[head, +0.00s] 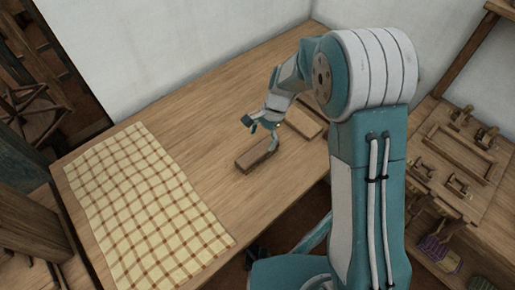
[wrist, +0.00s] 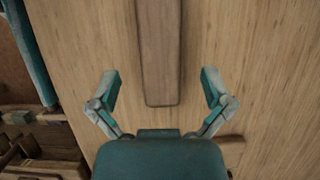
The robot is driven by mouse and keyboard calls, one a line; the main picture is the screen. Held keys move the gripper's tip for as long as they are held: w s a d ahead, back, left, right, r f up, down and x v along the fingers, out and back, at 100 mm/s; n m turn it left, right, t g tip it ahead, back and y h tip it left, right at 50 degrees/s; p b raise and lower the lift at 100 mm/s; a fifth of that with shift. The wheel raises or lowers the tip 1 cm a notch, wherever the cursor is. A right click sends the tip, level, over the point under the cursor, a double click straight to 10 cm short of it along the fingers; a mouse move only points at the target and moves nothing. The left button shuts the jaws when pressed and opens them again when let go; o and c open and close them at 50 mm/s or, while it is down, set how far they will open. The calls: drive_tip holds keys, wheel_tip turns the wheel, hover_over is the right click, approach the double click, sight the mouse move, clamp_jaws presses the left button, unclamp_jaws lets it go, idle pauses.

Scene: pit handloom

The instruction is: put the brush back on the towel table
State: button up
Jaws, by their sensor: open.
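A long brown wooden piece (head: 256,155), which appears to be the brush, lies on the wooden towel table (head: 205,97). No bristles can be made out. A cream and brown checked towel (head: 145,205) lies flat on the table to its left. My gripper (head: 263,135) is open and empty close over the brown piece. In the wrist view, the brown piece (wrist: 159,50) extends from the top edge to between my spread fingers (wrist: 160,87), with a gap on each side.
A second, paler wooden block (head: 303,118) lies on the table behind my gripper. White walls (head: 175,35) bound the table at the back. A shelf with wooden fittings (head: 465,150) stands at the right. Bare table lies between towel and brown piece.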

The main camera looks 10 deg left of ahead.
drive_tip(key=v, duration=0.7)
drive_tip(key=s+d+r+n+t+h, duration=0.1)
drive_tip(key=s+d+r+n+t, duration=0.1)
drive_tip(key=s+d+r, duration=0.4)
drive_tip(key=s+d+r+n+t, duration=0.2)
drive_tip(key=s+d+r, duration=0.15)
drive_tip(key=r, duration=0.45)
drive_tip(key=s+d+r+n+t+h, duration=0.1)
drive_tip(key=s+d+n+t, duration=0.1)
drive_tip(key=s+d, duration=0.2)
drive_tip(key=s+d+r+n+t+h, duration=0.1)
drive_tip(key=s+d, duration=0.3)
drive_tip(key=s, duration=0.4)
drive_tip(key=shift+s+d+r+n+t, duration=0.15)
drive_tip(key=shift+d+r+n+t, duration=0.05)
drive_tip(key=shift+r+n+t, duration=0.65)
drive_tip(key=shift+f, duration=0.1)
